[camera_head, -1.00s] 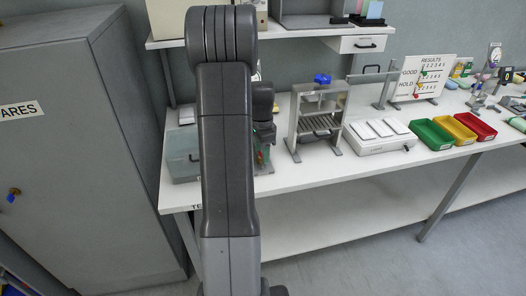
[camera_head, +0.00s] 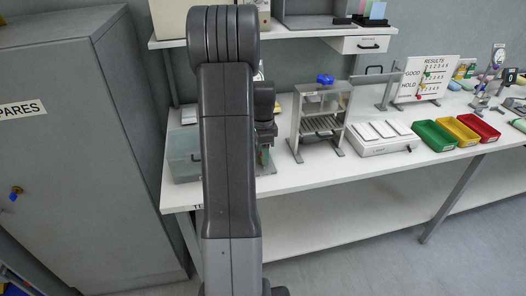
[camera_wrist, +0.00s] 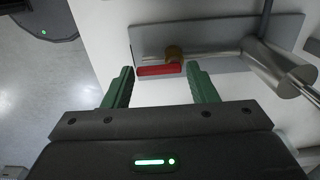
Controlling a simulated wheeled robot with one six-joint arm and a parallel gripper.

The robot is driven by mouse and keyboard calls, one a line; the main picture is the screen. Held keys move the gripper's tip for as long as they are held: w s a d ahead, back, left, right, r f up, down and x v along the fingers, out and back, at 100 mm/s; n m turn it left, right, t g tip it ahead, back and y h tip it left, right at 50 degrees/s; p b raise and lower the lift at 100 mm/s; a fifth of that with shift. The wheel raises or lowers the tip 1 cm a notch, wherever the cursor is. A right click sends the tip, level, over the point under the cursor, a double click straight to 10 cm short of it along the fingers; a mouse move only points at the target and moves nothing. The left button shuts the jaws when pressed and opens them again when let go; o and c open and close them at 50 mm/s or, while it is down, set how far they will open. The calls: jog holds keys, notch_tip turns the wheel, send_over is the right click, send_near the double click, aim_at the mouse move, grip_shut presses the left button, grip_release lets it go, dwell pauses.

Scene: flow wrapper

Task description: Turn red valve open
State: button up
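The red valve handle (camera_wrist: 159,70) shows in the wrist view as a short red bar, level across the picture. It sits beside a brass fitting (camera_wrist: 174,53) on a metal pipe over a grey plate (camera_wrist: 221,31). My gripper (camera_wrist: 160,80) is open, with one green finger to each side of the red handle near its ends. Whether either finger touches the handle I cannot tell. In the head view my own arm hides most of the valve area, and the red handle cannot be made out there.
A metal cylinder (camera_wrist: 279,68) joins the pipe at the right in the wrist view. In the head view the white bench (camera_head: 300,177) holds a metal rack (camera_head: 319,120), a white scale (camera_head: 382,137) and a green tray (camera_head: 434,135). A grey cabinet (camera_head: 85,150) stands at the left.

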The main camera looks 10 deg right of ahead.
jog(key=shift+o, duration=1.1)
notch_tip(320, 180, up, 14)
jog(key=shift+f, duration=0.1)
notch_tip(320, 180, down, 14)
jog(key=shift+r, duration=0.1)
dwell(0.5)
